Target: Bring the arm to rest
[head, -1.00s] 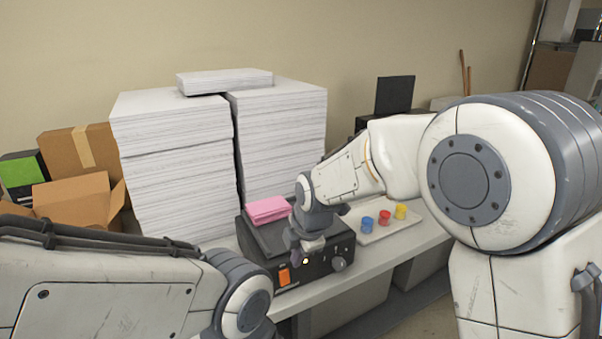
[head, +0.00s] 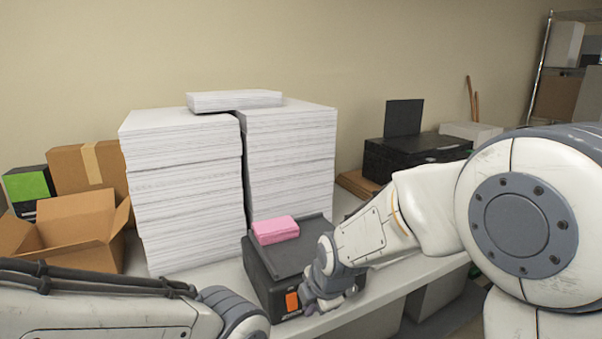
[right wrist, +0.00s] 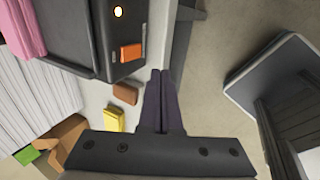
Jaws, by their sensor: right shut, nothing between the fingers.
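My right arm reaches in from the right in the head view. Its right gripper (head: 322,304) is low at the front right of the black laminator (head: 262,275), near the table's front edge. In the right wrist view the right gripper's (right wrist: 160,75) dark fingers are together, with nothing between them. The laminator's orange switch (right wrist: 131,52) and a lit round light (right wrist: 118,11) show there too. My left forearm crosses the lower left of the head view; its gripper is out of the picture.
A pink stack (head: 275,230) lies on the laminator. Tall white paper stacks (head: 185,190) stand behind it, with an open cardboard box (head: 75,225) at left. A black machine (head: 410,155) stands at the back right. A yellow block (right wrist: 115,120) and a brown block (right wrist: 125,93) show in the right wrist view.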

